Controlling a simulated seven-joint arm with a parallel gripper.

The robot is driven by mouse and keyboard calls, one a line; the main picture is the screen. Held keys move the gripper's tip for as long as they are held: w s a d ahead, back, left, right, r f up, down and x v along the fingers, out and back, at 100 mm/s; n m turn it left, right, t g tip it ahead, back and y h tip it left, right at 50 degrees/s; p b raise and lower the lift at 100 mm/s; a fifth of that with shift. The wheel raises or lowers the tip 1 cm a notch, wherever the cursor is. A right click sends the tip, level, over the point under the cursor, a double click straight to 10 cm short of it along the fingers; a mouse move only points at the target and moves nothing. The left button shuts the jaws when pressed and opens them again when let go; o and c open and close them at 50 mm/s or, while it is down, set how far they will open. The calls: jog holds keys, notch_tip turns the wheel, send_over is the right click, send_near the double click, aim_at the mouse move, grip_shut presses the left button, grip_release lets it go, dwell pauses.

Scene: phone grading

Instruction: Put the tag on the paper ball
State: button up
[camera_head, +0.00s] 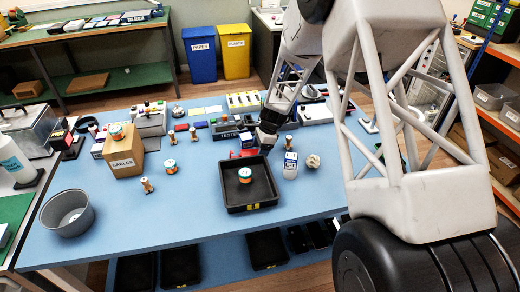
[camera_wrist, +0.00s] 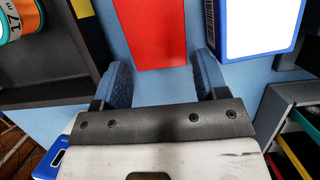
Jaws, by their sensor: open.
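A flat red piece (camera_wrist: 152,32), which looks like the tag, lies on the blue table in the wrist view, just beyond my fingertips. In the head view a bit of red (camera_head: 246,152) shows behind the black tray, partly hidden by my gripper (camera_head: 266,146). My gripper (camera_wrist: 161,72) is open in the wrist view. Its two blue-grey fingers stand apart, lined up with the red piece, and nothing is held between them. The crumpled whitish paper ball (camera_head: 313,161) rests on the table to the right of my gripper in the head view. It does not show in the wrist view.
A black tray (camera_head: 232,205) holding an orange-and-white roll (camera_head: 245,175) stands in front of my gripper. A white-and-blue box (camera_head: 290,166) stands between the tray and the ball. A cardboard box (camera_head: 124,158) and grey bowl (camera_head: 67,213) are left.

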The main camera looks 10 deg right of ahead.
jog(key=v, duration=1.2)
dwell(0.4)
jog(key=shift+r, duration=0.1)
jog(key=s+a+r+n+t+h, duration=0.15)
jog(key=s+r+n, duration=0.25)
jog(key=s+r, duration=0.45)
jog(key=s+a+r+n+g, duration=0.15)
jog(key=s+r+n, duration=0.25)
jog(key=s+r, duration=0.45)
jog(key=s+a+r+n+t+h, duration=0.1)
jog(key=s+n, duration=0.8)
jog(key=s, duration=1.6)
jog(key=shift+s+a+r+n+t+h, duration=0.25)
jog(key=shift+r+n+t+h, duration=0.2)
jog(key=shift+t+h, duration=0.3)
jog(key=shift+c, duration=0.5)
